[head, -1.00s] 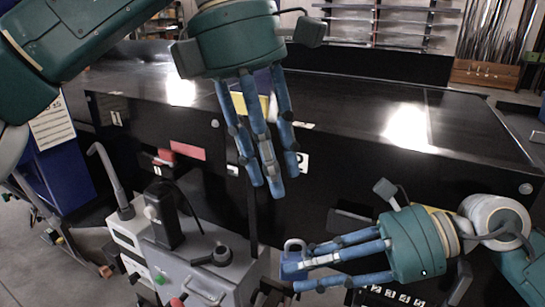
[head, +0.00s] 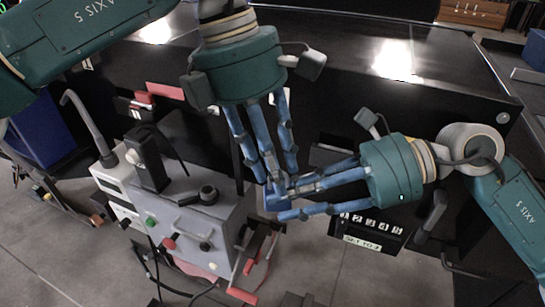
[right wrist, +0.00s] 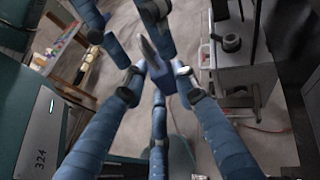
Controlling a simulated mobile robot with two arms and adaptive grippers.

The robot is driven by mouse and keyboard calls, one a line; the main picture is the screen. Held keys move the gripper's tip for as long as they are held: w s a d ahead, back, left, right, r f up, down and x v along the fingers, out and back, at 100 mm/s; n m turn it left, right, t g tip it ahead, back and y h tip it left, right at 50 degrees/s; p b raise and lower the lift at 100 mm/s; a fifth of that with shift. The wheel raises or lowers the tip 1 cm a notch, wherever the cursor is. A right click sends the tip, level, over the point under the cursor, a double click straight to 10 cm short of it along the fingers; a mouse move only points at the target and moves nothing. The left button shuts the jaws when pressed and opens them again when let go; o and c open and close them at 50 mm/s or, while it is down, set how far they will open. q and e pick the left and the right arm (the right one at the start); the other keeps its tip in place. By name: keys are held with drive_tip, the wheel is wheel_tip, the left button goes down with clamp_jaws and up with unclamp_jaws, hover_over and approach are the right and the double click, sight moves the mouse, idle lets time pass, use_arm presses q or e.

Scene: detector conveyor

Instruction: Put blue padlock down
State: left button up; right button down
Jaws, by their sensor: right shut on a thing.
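The blue padlock (head: 275,202) is held in the air in front of the black conveyor side. My right gripper (head: 282,201) comes in from the right and is shut on it. In the right wrist view the padlock (right wrist: 180,78) is between my right fingertips, partly covered by them. My left gripper (head: 275,177) points down from above, its fingertips right by the padlock. Its fingers are apart; whether they touch the padlock is hard to tell.
A grey control box (head: 190,215) with a black handset (head: 146,160), knob and buttons stands left of the grippers. The dark conveyor top (head: 400,50) is behind, mostly clear. A numbered black panel (head: 365,228) is below my right gripper. Grey floor shows in front.

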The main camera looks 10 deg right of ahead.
use_arm(q)
clamp_jaws()
drive_tip(key=shift+s, duration=0.1)
use_arm(e)
drive_tip(key=c, duration=1.3)
unclamp_jaws()
drive_tip(key=shift+w, duration=0.1)
